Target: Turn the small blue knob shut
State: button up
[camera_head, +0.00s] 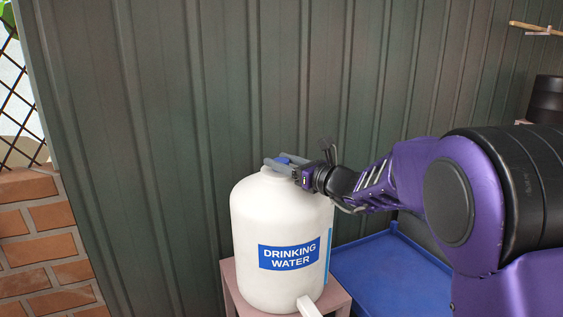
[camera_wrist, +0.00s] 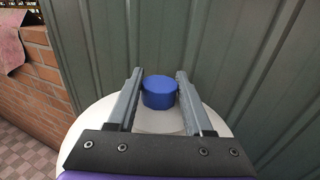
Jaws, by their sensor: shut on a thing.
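The small blue knob (camera_head: 283,159) is a round ribbed cap on top of the white drinking water container (camera_head: 258,215). In the wrist view the knob (camera_wrist: 159,92) sits upright between the two grey fingers of my gripper (camera_wrist: 159,74), a little behind their tips. My gripper (camera_head: 277,163) reaches in from the right at the container's top and is shut on the knob. The fingers hide part of the knob in the head view. Whether its thread is tight cannot be seen.
The container stands on a pink stand (camera_head: 338,298), with a white spout (camera_head: 309,306) low at its front. A blue tray or table (camera_head: 390,275) lies to the right. A corrugated wall (camera_head: 160,130) rises close behind. A brick wall (camera_head: 40,240) is at left.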

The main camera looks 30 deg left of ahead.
grip_shut()
jog(key=shift+f+t+b, duration=0.2)
jog(key=shift+t+b, duration=0.1)
jog(key=shift+b, duration=0.35)
jog(key=shift+m+t+h+b, duration=0.3)
jog(key=shift+m+t+b, duration=0.2)
jog(key=shift+b, duration=0.45)
jog(key=shift+r+m+t, duration=0.25)
jog(key=shift+m+t, duration=0.05)
jog(key=shift+t, duration=0.1)
jog(key=o, duration=1.2)
grip_release()
jog(key=b+v, duration=0.1)
jog(key=v, duration=1.6)
jog(key=shift+s+d+r+b, duration=0.15)
jog(key=shift+d+r+b, duration=0.05)
jog(key=shift+d+b, duration=0.1)
